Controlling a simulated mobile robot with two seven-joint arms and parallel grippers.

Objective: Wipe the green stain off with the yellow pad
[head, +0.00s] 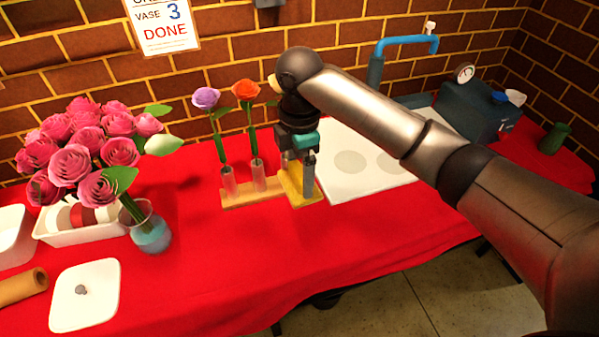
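My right gripper (298,158) points down at the right end of a wooden flower stand. A yellow block-like piece (295,184) shows right below it; I cannot tell whether it is the yellow pad or part of the stand, nor whether the fingers touch it. The fingertips are small and partly hidden, so their opening is unclear. I see no green stain in the head view; the arm and gripper cover part of the table and of the white board (345,183) behind. My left gripper is out of view.
The stand (243,198) holds a purple rose (206,98) and an orange rose (245,90). A glass vase (150,235), pink roses (95,150), a white lid (85,298) and a brown roll (22,289) are at left. The front middle of the red cloth (250,265) is clear.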

